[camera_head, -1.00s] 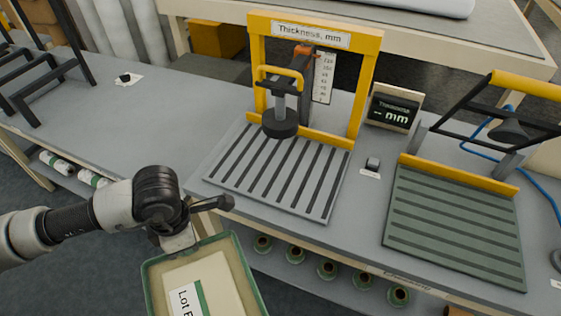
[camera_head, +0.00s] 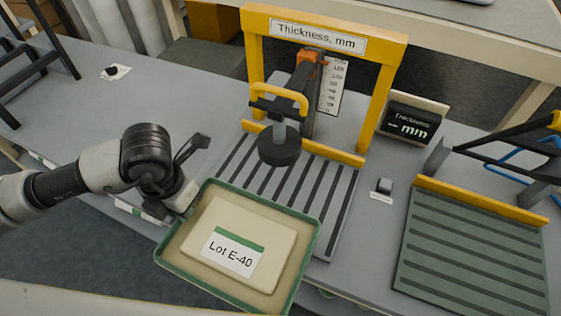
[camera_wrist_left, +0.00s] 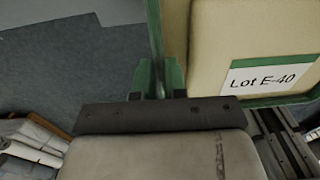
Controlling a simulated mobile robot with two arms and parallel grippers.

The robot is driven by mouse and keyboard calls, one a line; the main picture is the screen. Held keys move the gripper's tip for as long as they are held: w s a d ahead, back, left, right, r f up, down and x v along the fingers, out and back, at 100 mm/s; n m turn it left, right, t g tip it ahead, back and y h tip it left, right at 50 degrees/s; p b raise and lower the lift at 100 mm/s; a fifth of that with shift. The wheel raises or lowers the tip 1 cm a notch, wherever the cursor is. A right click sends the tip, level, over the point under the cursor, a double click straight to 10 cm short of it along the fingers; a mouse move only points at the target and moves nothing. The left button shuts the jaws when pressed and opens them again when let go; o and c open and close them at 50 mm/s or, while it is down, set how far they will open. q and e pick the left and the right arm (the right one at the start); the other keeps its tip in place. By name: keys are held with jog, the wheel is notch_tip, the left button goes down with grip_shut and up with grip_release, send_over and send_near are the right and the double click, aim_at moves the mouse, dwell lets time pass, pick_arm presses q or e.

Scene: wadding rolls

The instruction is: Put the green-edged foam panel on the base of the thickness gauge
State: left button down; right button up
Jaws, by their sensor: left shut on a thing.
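The green-edged foam panel (camera_head: 286,262) is cream with a raised middle and a white label reading "Lot E-40". It also shows in the left wrist view (camera_wrist_left: 210,75). My left gripper (camera_head: 190,205) is shut on its left edge and holds it at the table's front edge, overlapping the front left of the gauge base in the head view. The thickness gauge has a yellow frame (camera_head: 396,50) and a striped grey base (camera_head: 340,205). Its round dark presser foot (camera_head: 279,147) hangs above the base's back part. The base's front left is hidden by the panel. My right gripper is not in view.
A display (camera_head: 410,122) reading "Thickness, mm" stands right of the gauge, with a small grey button (camera_head: 384,186) in front. A second device with a dark green striped base (camera_head: 470,250) is at the right. The grey table (camera_head: 85,130) is mostly clear at the left.

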pick_arm(q)
jog(key=w, duration=0.2)
jog(key=shift+w+d+r+p, duration=0.15)
jog(key=shift+w+d+p, duration=0.15)
jog(key=shift+w+d+f+p, duration=0.5)
jog(key=shift+w+d+p, duration=0.45)
jog(key=shift+w, duration=1.5)
jog(key=shift+w+d+f+p, duration=0.5)
jog(key=shift+w+d+p, duration=0.35)
jog(key=shift+w, duration=1.6)
jog(key=shift+w+d+f+p, duration=0.5)
jog(key=shift+w+d+p, duration=0.45)
jog(key=shift+w, duration=1.5)
jog(key=shift+f, duration=0.3)
jog(key=c, duration=1.2)
grip_release()
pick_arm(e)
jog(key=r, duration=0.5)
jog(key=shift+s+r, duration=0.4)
